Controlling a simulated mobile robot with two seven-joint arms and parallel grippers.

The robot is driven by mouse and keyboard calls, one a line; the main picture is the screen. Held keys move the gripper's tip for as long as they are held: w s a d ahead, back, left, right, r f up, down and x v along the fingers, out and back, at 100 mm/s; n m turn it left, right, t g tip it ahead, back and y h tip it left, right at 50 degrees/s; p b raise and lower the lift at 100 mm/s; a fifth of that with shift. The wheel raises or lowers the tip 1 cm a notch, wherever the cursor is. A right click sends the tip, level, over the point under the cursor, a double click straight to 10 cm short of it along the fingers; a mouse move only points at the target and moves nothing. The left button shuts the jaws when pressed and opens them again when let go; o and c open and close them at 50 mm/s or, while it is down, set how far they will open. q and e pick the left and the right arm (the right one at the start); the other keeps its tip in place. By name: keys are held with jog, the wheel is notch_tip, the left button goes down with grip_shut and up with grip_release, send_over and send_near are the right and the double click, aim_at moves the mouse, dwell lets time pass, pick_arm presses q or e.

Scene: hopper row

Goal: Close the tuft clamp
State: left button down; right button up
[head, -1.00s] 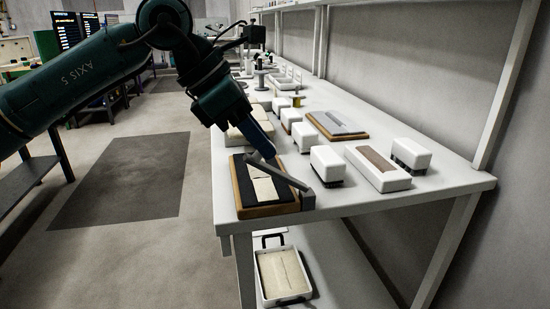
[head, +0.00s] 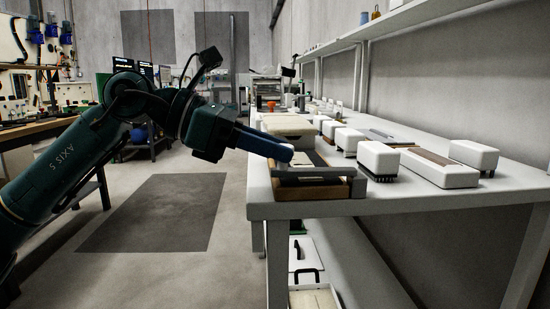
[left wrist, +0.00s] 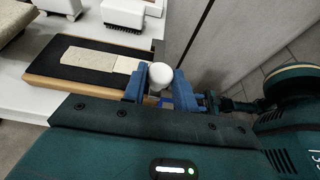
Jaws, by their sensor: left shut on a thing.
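The tuft clamp is a wooden-edged board (head: 312,189) with a dark top, at the near end of the white bench. A grey metal bar (head: 300,172) runs across its near side in the head view. Pale tuft material (left wrist: 103,60) lies on the dark pad (left wrist: 75,73) in the left wrist view. My left gripper (head: 288,153) reaches in from the left, over the clamp. In the left wrist view its blue fingers (left wrist: 158,82) are shut on a white round knob (left wrist: 157,74). Whether the bar presses the tufts is hidden. My right gripper is out of view.
White brush blocks (head: 378,159) stand right of the clamp, with a long white tray (head: 440,170) beyond. Beige blocks (head: 288,124) lie behind the clamp. A lower shelf holds a tray (head: 312,299). The floor left of the bench (head: 160,205) is clear.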

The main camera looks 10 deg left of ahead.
pick_arm(q)
jog(key=c, duration=1.1)
grip_release()
jog(key=shift+a, duration=0.1)
jog(key=p+v, duration=0.2)
jog(key=v, duration=1.1)
jog(key=shift+s+f+p, duration=0.1)
jog(key=shift+p, duration=0.3)
